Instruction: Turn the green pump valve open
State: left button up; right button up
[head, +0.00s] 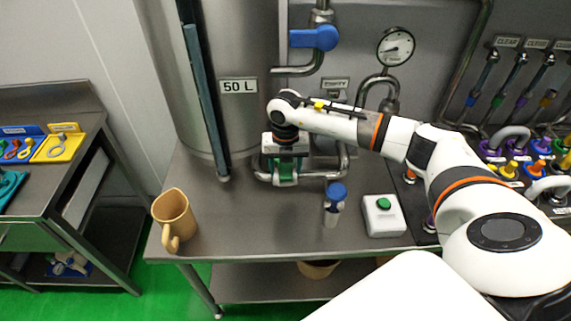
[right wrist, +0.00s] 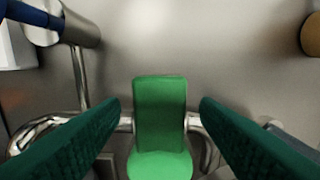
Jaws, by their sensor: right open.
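The green pump valve handle (right wrist: 160,115) stands upright in the middle of the right wrist view, on a metal pipe. My right gripper (right wrist: 160,130) is open, with one dark green finger on each side of the handle. Gaps show between the fingers and the handle. In the head view my right gripper (head: 284,165) points down at the low pipe in front of the steel tank, and largely hides the valve. My left gripper is not in view.
A tan mug (head: 174,217) stands at the counter's left front. A blue-capped bottle (head: 333,207) and a white box with a green button (head: 383,215) stand to the right. The steel tank (head: 240,50) and a blue-handled valve (head: 315,38) are behind.

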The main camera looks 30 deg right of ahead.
jog(key=shift+f, duration=0.3)
grip_shut()
